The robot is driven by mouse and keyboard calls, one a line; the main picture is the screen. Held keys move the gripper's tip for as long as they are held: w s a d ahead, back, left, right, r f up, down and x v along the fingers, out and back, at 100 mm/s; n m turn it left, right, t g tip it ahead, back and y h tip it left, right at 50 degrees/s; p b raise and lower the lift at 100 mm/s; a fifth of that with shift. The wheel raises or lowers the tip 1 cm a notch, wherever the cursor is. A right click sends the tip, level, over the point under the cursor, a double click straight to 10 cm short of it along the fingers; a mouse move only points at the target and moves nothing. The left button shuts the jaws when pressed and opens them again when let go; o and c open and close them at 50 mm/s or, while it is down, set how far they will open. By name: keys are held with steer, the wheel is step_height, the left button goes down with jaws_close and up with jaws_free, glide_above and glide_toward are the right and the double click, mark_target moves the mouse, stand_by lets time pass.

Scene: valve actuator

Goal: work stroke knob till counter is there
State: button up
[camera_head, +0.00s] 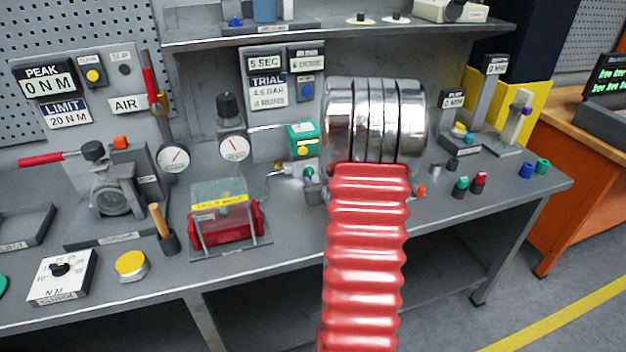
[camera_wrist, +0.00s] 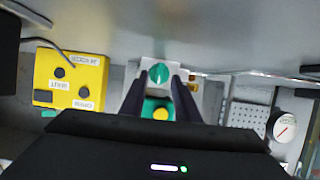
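In the wrist view my gripper (camera_wrist: 159,82) has its two dark fingers apart, with nothing clearly held. A round green knob (camera_wrist: 158,73) on a pale plate shows ahead, between the fingertips. A yellow button on a green box (camera_wrist: 160,113) shows between the fingers, nearer the palm. I cannot read a stroke label on the knob, nor tell whether a fingertip touches it. In the head view my gripper is hidden behind my red and chrome arm. A green box with a yellow button (camera_head: 302,140) stands just left of the arm. I cannot pick out a stroke counter.
A yellow two-button box (camera_wrist: 70,80) and a round gauge (camera_wrist: 283,127) flank the fingers in the wrist view. In the head view, a clear-covered red device (camera_head: 228,218), gauges, a red-handled valve (camera_head: 110,195) and small posts crowd the bench (camera_head: 290,268). A shelf (camera_head: 350,30) overhangs behind.

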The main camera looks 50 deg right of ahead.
steer(key=v, duration=1)
steer(key=shift+s, duration=0.1)
stand_by(0.5)
